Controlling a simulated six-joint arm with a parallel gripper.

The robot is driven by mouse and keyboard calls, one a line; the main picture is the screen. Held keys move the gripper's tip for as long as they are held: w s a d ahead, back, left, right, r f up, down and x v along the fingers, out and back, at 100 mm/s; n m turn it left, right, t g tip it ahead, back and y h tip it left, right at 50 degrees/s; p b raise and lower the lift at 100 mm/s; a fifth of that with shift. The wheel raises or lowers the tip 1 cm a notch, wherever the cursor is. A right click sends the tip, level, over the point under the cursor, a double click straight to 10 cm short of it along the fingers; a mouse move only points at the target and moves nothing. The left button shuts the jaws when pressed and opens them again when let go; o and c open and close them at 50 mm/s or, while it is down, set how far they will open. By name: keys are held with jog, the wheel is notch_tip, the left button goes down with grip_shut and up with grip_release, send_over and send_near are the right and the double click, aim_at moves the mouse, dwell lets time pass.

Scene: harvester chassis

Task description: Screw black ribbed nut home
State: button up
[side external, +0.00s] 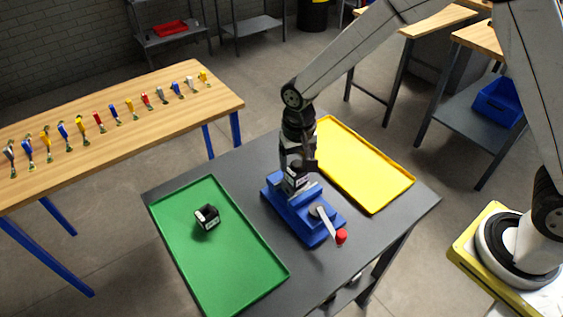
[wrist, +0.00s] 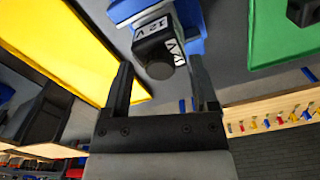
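My gripper (side external: 298,160) points down over the blue vise (side external: 312,226) on the grey table. In the wrist view, the two fingers of my gripper (wrist: 159,63) are spread wide, with clear gaps on both sides. A dark round piece (wrist: 160,70), possibly the black ribbed nut, shows on the block's near end between the fingers. Its ribs and how far it is screwed on cannot be made out. Neither finger visibly touches it.
A green tray (side external: 182,250) on the left holds another black block with white markings (side external: 207,217). A yellow tray (side external: 365,165) on the right is empty. The vise's handle with a red knob (side external: 341,236) sticks out at the front. A wooden bench (side external: 120,110) holds several coloured tools.

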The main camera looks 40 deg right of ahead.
aim_at(297, 164)
jog(key=shift+r, duration=0.15)
jog(key=shift+r, duration=3.8)
jog(key=s+d+f+n+t, duration=0.1)
jog(key=s+d+n+t, duration=0.1)
jog(key=s+d, duration=1.1)
jog(key=shift+s+f+n+t, duration=0.2)
jog(key=shift+f+n+t, duration=0.15)
jog(key=shift+n, duration=0.45)
